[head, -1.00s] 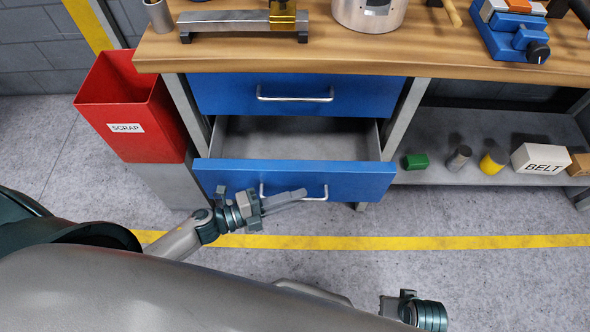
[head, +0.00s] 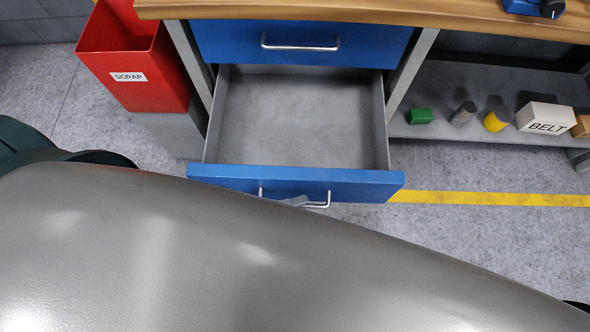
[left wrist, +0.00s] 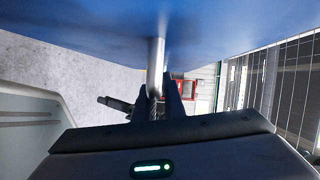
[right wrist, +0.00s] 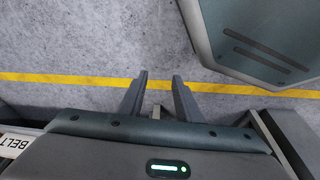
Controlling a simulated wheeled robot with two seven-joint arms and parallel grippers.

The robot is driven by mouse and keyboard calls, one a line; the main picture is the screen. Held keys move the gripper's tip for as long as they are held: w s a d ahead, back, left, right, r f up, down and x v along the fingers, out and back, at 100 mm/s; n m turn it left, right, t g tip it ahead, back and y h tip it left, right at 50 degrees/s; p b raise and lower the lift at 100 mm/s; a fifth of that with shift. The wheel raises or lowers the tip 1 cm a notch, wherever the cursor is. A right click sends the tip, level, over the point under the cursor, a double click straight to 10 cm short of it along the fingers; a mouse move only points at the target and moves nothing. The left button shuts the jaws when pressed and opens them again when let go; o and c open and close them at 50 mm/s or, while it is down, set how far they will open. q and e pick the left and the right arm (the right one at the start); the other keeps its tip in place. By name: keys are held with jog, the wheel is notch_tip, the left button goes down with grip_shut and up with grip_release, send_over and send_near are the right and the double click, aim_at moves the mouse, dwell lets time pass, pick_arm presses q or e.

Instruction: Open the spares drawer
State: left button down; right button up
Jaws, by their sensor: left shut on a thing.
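The lower blue drawer (head: 240,177) of the bench is pulled well out, and its grey inside looks empty. No label shows on it. Its silver handle (head: 319,204) is on the front. My left gripper (head: 295,201) is mostly hidden behind my own grey body in the head view. In the left wrist view my left gripper (left wrist: 158,92) is shut on the handle (left wrist: 156,55), with the blue front just above. My right gripper (right wrist: 160,79) is open and empty over the floor. It does not show in the head view.
The upper blue drawer (head: 300,42) is shut under the wooden benchtop (head: 350,15). A red scrap bin (head: 135,65) stands at the left. The shelf (head: 445,130) at the right holds a green block (head: 419,116), cylinders and a BELT box (head: 545,118).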

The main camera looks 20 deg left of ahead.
pick_arm(q)
jog(key=c, duration=1.8)
grip_release()
jog(key=shift+c, duration=0.2)
jog(key=shift+a, duration=0.1)
